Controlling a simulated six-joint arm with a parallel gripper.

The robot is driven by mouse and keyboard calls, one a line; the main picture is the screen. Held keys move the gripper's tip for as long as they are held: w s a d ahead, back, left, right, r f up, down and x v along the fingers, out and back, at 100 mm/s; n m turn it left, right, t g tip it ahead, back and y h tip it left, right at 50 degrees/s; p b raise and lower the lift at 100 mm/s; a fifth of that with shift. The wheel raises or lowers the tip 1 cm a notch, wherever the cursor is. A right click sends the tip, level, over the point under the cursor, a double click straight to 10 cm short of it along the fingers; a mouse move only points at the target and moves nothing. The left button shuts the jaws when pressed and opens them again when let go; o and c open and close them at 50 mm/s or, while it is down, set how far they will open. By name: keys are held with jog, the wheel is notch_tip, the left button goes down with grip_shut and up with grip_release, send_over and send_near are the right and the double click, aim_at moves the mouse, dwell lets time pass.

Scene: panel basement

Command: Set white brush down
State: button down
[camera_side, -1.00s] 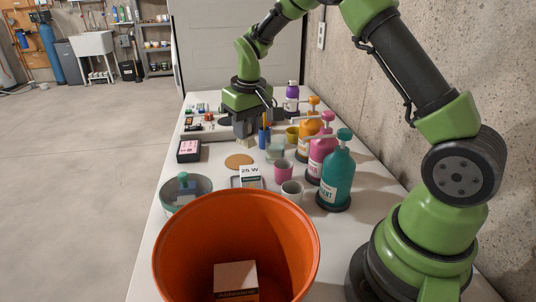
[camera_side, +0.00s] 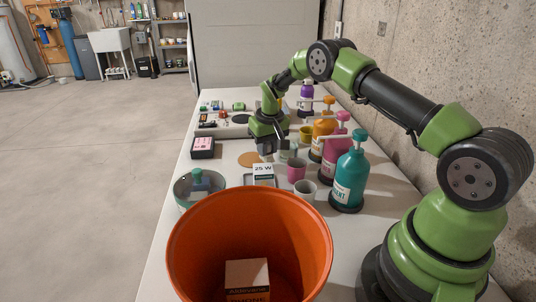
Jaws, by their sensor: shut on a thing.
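My gripper (camera_side: 267,151) points down over the middle of the white table (camera_side: 220,160), just beyond a tan round disc (camera_side: 250,159). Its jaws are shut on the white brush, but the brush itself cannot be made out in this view. The dark fingers and the green wrist cover it. Whether it touches the table cannot be told.
Pump bottles in teal (camera_side: 350,180), pink (camera_side: 335,157), orange (camera_side: 324,130) and purple stand along the right.

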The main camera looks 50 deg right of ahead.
jog(key=shift+f, duration=1.3)
jog(key=c, duration=1)
grip_release()
jog(key=shift+f, duration=0.1)
jog(key=shift+o, duration=0.2)
